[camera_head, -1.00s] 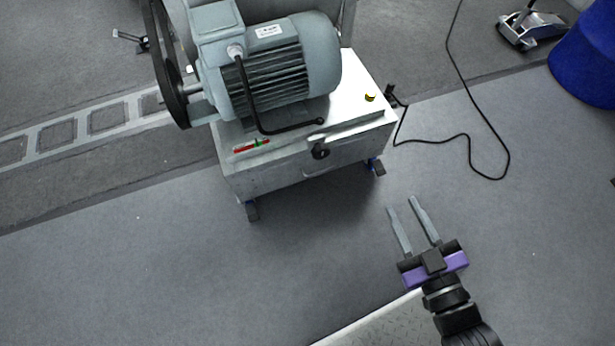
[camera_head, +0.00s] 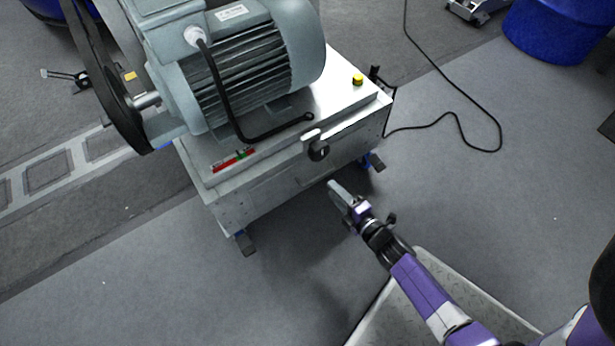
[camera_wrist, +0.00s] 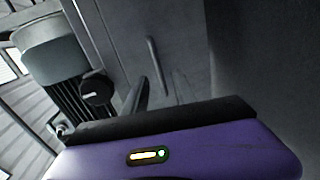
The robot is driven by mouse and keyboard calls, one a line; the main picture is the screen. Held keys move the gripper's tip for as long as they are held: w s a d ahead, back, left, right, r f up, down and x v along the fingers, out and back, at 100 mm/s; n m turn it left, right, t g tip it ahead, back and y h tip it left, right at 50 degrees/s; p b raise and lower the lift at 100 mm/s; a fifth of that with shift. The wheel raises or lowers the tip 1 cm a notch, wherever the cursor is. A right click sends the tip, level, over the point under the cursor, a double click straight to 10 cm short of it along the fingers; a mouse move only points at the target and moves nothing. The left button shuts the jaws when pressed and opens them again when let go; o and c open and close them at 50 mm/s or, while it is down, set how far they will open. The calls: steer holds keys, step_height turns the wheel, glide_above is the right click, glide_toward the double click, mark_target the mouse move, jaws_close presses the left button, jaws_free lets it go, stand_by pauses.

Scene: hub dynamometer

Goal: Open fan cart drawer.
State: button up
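The fan cart (camera_head: 228,203) is a pale metal box on casters with a large grey motor on top. A black knob (camera_head: 318,151) sits at its front top edge; it also shows in the wrist view (camera_wrist: 97,90). Below the top, the front face holds a faintly outlined drawer front, partly in shadow. In the wrist view a slim bar handle (camera_wrist: 152,55) stands on that face. My gripper (camera_head: 338,192) is just in front of the cart's front face, near its right end. In the wrist view its fingers (camera_wrist: 160,88) are apart and empty, with the handle beyond them.
The grey motor (camera_head: 250,60) with a belt wheel (camera_head: 105,85) overhangs the cart at the left. A black cable (camera_head: 450,115) lies on the floor at the right. A blue drum (camera_head: 555,30) stands at the back right. Floor before the cart is clear.

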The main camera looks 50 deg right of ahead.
mark_target(320, 176)
steer(key=b+x, duration=0.2)
steer(key=x, duration=0.5)
steer(key=shift+w+d, duration=0.1)
steer(key=shift+w, duration=0.3)
jaws_close()
stand_by(1.2)
